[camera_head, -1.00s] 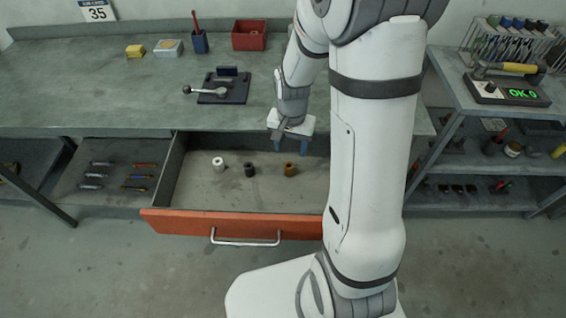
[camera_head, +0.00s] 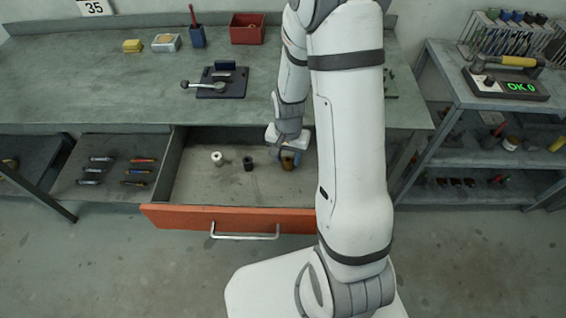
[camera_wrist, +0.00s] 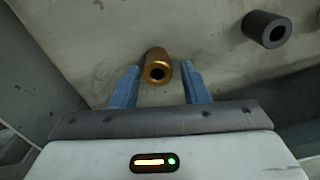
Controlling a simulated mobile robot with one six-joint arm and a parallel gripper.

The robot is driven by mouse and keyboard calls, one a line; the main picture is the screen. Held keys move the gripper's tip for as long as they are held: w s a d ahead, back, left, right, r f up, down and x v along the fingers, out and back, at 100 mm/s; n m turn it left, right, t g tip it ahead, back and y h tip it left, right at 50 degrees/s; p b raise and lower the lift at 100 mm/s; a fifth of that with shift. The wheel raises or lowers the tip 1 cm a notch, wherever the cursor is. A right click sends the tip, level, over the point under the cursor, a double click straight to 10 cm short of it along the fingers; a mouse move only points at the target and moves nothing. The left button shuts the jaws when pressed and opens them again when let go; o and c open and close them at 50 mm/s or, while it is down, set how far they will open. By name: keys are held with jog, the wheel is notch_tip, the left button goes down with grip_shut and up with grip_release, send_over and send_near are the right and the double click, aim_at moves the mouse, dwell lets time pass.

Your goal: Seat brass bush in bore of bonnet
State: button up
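The brass bush (camera_head: 288,163) stands upright in the open drawer (camera_head: 200,189), the rightmost of three bushes. In the wrist view the brass bush (camera_wrist: 157,64) shows its dark hole, between and slightly beyond the blue fingertips. My gripper (camera_head: 290,157) is low over the drawer at the brass bush; in the wrist view my gripper (camera_wrist: 160,80) is open, with a gap on each side of the bush. I cannot make out the bonnet for certain; a dark fixture (camera_head: 222,84) with a silver lever stands on the bench.
A dark grey bush (camera_head: 248,163) and a white bush (camera_head: 216,158) stand left of the brass one. The bench edge (camera_head: 200,123) overhangs the drawer's back. A red bin (camera_head: 247,30) and small boxes stand at the bench's rear. A shelf cart (camera_head: 485,100) is at right.

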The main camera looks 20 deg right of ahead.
grip_shut()
jog(key=shift+r, duration=0.1)
